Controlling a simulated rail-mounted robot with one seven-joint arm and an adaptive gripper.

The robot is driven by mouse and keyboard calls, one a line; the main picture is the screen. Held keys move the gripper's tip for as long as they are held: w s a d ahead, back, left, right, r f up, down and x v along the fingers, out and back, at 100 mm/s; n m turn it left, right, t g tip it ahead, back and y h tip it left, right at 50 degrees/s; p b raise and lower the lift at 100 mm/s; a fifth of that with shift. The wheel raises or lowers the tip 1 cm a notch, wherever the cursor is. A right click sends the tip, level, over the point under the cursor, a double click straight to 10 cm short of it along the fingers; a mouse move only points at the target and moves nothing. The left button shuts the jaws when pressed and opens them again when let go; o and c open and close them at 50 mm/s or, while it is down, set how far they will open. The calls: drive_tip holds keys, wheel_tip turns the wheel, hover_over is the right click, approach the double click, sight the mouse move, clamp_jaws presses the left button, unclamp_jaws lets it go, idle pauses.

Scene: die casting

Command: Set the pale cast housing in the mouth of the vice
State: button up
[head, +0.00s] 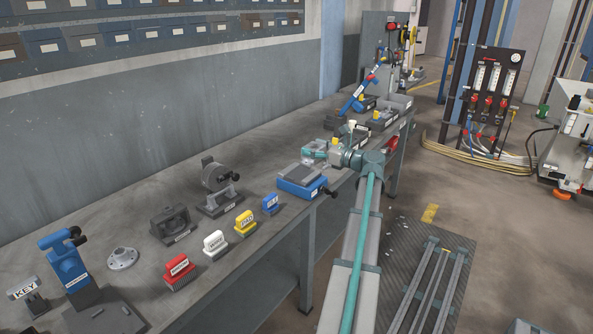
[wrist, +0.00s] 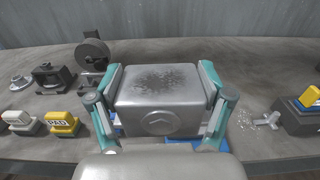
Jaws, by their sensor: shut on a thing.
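The pale cast housing (wrist: 160,92) is a grey metal block with a dark speckled patch on top and a round emblem on its front face. In the wrist view my gripper (wrist: 162,95) is shut on it, one teal finger against each side. In the head view my gripper (head: 318,149) is beside the vice's far end; the housing is hard to make out there. The vice (head: 298,187) is a blue block with a grey top and a dark handle. Blue parts show below the housing in the wrist view; its mouth is hidden there, and contact cannot be told.
Blue (head: 270,204), yellow (head: 245,223), white (head: 215,244) and red (head: 180,272) labelled blocks line the bench's front edge. Dark fixtures (head: 219,187) stand behind them. In the wrist view a small three-armed casting (wrist: 266,120) lies to the right. The bench behind is clear.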

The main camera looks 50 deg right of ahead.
drive_tip(key=w+d+f, duration=0.2)
drive_tip(key=w+f, duration=0.1)
drive_tip(key=w+d+f, duration=0.2)
drive_tip(key=w, duration=0.2)
drive_tip(key=w+d+f+p, duration=0.1)
drive_tip(key=w+d+f, duration=0.1)
drive_tip(key=w+f, duration=0.1)
drive_tip(key=shift+w+d+f, duration=0.15)
drive_tip(key=shift+w+f, duration=0.05)
drive_tip(key=shift+f, duration=0.15)
drive_tip(key=shift+w+f, duration=0.15)
drive_tip(key=shift+f, duration=1.65)
drive_tip(key=shift+f, duration=0.1)
drive_tip(key=o, duration=1.6)
drive_tip(key=shift+c, duration=0.2)
drive_tip(key=s+b, duration=0.1)
drive_tip(key=s, duration=1.1)
drive_tip(key=shift+d, duration=0.25)
